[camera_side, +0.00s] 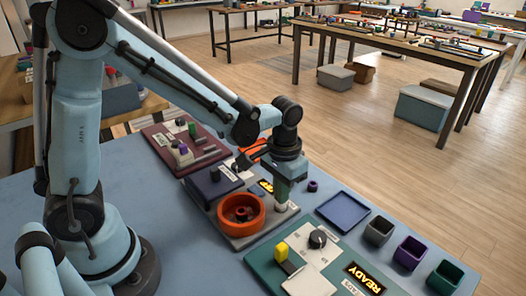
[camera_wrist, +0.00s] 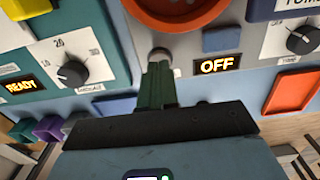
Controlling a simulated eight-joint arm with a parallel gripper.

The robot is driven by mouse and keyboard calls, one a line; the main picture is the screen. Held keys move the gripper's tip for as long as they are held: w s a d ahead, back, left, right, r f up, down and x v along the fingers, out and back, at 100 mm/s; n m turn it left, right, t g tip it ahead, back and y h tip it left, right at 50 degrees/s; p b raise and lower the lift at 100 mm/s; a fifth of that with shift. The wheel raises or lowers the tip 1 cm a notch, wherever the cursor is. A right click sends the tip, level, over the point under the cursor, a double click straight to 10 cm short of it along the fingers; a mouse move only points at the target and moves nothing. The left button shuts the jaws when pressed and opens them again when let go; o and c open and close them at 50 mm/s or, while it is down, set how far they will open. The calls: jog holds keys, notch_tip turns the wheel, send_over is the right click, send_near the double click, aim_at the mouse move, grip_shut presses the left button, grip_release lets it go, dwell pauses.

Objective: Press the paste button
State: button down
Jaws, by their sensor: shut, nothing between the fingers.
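My gripper (camera_side: 282,192) is shut and points down over the right end of the grey panel with the orange round bowl. In the wrist view its dark green fingers (camera_wrist: 158,78) meet at a small pale round knob or button (camera_wrist: 160,54). I cannot tell whether they touch or press it. The orange bowl (camera_side: 241,214) sits on this panel and shows at the top of the wrist view (camera_wrist: 180,20). A display reading OFF (camera_wrist: 217,65) and a blue square button (camera_wrist: 222,40) are beside the fingers. No label reading "paste" is legible, so I cannot tell which control is the paste button.
A green panel (camera_side: 262,262) with a yellow block, a dial (camera_side: 317,239) and a READY display (camera_side: 364,278) stands in front. A blue tray (camera_side: 342,212) and grey, purple and green bins are at right. A maroon panel (camera_side: 160,137) is behind.

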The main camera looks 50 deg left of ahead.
jog(key=shift+f, duration=0.85)
dwell(0.3)
notch_tip(320, 180, up, 12)
dwell(1.1)
dwell(0.4)
jog(key=s+a+t, duration=0.5)
jog(key=s+t, duration=0.2)
jog(key=shift+a, duration=0.25)
